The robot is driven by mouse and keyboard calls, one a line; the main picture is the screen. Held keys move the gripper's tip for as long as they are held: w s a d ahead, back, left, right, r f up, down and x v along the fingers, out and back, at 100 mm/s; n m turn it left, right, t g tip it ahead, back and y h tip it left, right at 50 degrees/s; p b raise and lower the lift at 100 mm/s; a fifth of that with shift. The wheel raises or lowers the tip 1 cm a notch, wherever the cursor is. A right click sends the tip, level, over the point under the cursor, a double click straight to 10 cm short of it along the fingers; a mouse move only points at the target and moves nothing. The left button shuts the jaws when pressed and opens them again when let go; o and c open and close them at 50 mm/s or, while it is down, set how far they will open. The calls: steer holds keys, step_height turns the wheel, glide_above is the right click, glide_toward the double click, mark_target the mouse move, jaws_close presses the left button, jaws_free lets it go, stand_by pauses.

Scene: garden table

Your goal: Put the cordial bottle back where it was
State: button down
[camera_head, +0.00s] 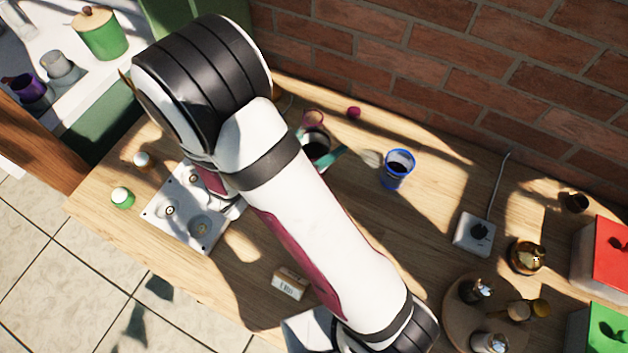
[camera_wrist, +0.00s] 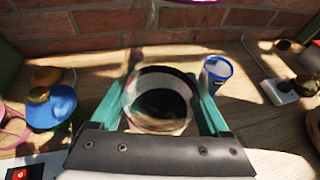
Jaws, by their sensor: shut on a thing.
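My gripper (camera_wrist: 163,108) is shut on a clear vessel with dark liquid, which I take to be the cordial bottle (camera_wrist: 160,104). Its teal fingers lie on either side of it. In the head view the bottle (camera_head: 316,147) shows beside my arm, with a pinkish upper part and dark contents. My arm hides part of it. I cannot tell whether its base touches the table. A small pink cap (camera_head: 353,112) lies on the table near the wall. A blue-rimmed cup (camera_head: 397,165) with dark liquid stands to the right; it also shows in the wrist view (camera_wrist: 216,72).
A white hob panel (camera_head: 178,225) lies at left, near green-capped (camera_head: 122,197) and white-capped (camera_head: 142,160) bottles. A small box (camera_head: 290,283) lies at the front. A socket block (camera_head: 474,234), a brass pot (camera_head: 527,256) and a round board (camera_head: 455,318) with jars stand right. Brick wall behind.

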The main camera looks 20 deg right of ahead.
step_height(320, 180, down, 8)
steer(key=shift+r, duration=0.15)
jaws_free()
steer(key=v, duration=1.2)
